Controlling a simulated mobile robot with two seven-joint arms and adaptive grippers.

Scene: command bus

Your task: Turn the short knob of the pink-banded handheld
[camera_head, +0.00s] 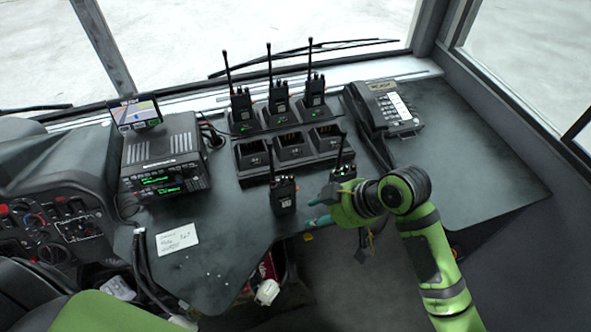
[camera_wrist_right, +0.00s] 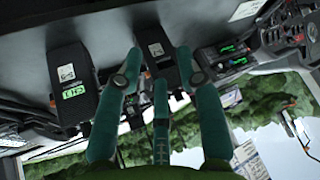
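A black handheld (camera_head: 283,195) stands upright on the dark desk in the head view. Another handheld (camera_head: 343,170) stands farther right, partly behind my right gripper. I cannot make out a pink band on either, and the short knobs are too small to tell apart. My right gripper (camera_head: 318,208) has its teal fingers apart, pointing left, just right of the nearer handheld, apparently empty. In the right wrist view, two handhelds show, one left (camera_wrist_right: 72,90) and one centre (camera_wrist_right: 165,65), with the open fingers reaching toward the centre one. My left gripper is not in view.
A charger (camera_head: 290,155) has empty front pockets and three antennaed handhelds (camera_head: 278,97) in its back row. A desk phone (camera_head: 384,108) stands right of it, a radio console (camera_head: 166,158) left. A note (camera_head: 177,238) lies front left. The desk's right side is clear.

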